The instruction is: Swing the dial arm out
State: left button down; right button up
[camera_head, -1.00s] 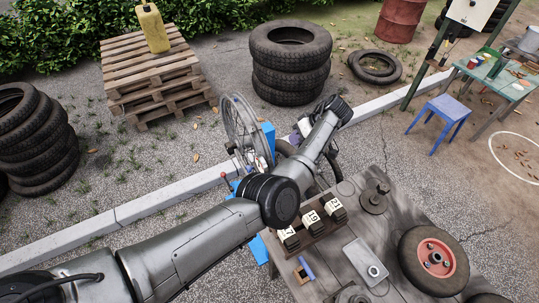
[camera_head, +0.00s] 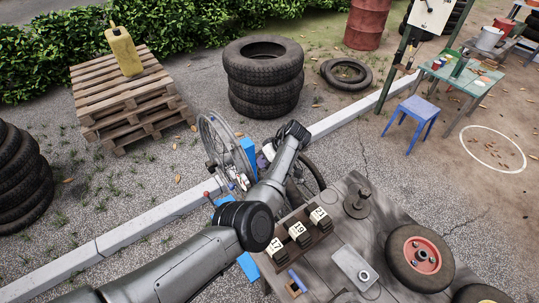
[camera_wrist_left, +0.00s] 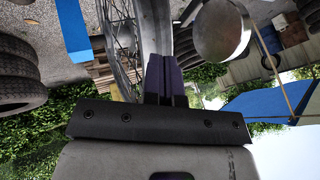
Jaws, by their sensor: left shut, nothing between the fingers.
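My left gripper (camera_wrist_left: 170,76) is shut and empty; its purple fingers meet in the wrist view. In the head view the gripper (camera_head: 266,153) is mostly hidden by my wrist, close to the right of the spoked wheel (camera_head: 214,143) on its blue stand (camera_head: 248,149). In the wrist view the wheel's rim (camera_wrist_left: 119,40) runs just left of the fingers. A round silver disc (camera_wrist_left: 222,36), perhaps the dial, is just right of the fingertips. I cannot tell whether they touch anything. The dial arm is not clear in the head view. My right gripper is not in view.
A grey bench (camera_head: 374,224) at lower right holds numbered blocks (camera_head: 299,233), a metal plate (camera_head: 355,266) and a red-hubbed wheel (camera_head: 420,255). A tire stack (camera_head: 264,82) and a pallet stack (camera_head: 130,100) stand behind. The paving between them is mostly clear.

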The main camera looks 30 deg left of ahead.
aim_at(241, 188)
pick_arm(q)
jog(key=s+a+f+p, duration=0.2)
jog(key=s+a+f, duration=0.1)
jog(key=s, duration=0.1)
jog(key=shift+s+a+p, duration=0.15)
jog(key=shift+s+p, duration=0.2)
jog(key=shift+s, duration=0.05)
jog(key=shift+s+a+r, duration=0.1)
jog(key=shift+a, duration=0.05)
